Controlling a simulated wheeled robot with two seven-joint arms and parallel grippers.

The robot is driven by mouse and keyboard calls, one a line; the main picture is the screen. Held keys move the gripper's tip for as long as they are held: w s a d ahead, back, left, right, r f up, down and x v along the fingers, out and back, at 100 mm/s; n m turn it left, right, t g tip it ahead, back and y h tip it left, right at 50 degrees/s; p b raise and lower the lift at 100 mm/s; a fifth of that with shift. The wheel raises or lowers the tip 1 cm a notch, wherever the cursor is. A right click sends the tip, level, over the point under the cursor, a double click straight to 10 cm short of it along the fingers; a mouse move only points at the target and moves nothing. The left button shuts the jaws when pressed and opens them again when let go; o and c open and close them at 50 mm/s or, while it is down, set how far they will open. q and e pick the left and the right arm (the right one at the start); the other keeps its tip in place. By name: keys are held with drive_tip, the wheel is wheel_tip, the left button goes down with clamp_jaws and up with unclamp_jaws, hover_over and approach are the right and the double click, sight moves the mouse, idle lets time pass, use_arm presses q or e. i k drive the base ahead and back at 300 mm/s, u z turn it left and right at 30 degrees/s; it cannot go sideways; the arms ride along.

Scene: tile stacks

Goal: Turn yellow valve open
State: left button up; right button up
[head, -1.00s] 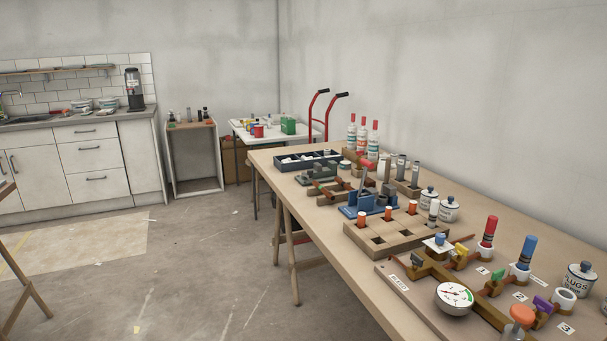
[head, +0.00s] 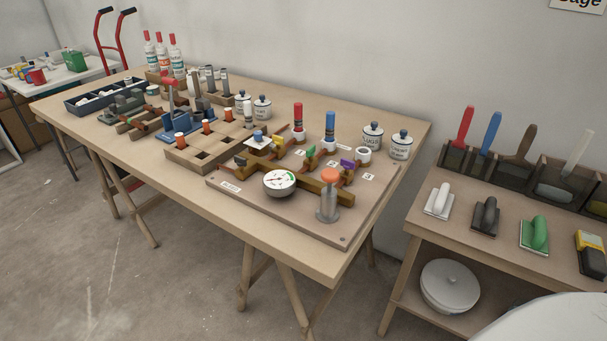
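A pipe board (head: 232,187) lies at the near right end of the long wooden table. Its brown pipework carries a small yellow valve handle (head: 277,141), left of a green handle (head: 310,151) and a purple handle (head: 347,163). The yellow handle is too small to tell its exact setting. A round white gauge (head: 279,183) sits at the front of the pipework. An orange-topped grey post (head: 329,200) stands to its right. Red (head: 298,117) and blue (head: 330,126) upright pieces stand behind the handles. Neither of my grippers is in view.
The long table (head: 270,243) also holds a wooden block tray (head: 190,158), bottles (head: 162,52) and lidded white jars (head: 373,135). A lower table (head: 453,242) with trowels and brushes stands at the right. Floor is clear at the front left.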

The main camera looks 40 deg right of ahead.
sight(278, 142)
drive_tip(key=u, duration=1.6)
drive_tip(key=k, duration=1.3)
drive_tip(key=z, duration=1.5)
drive_tip(key=i, duration=0.4)
drive_tip(key=z, duration=0.1)
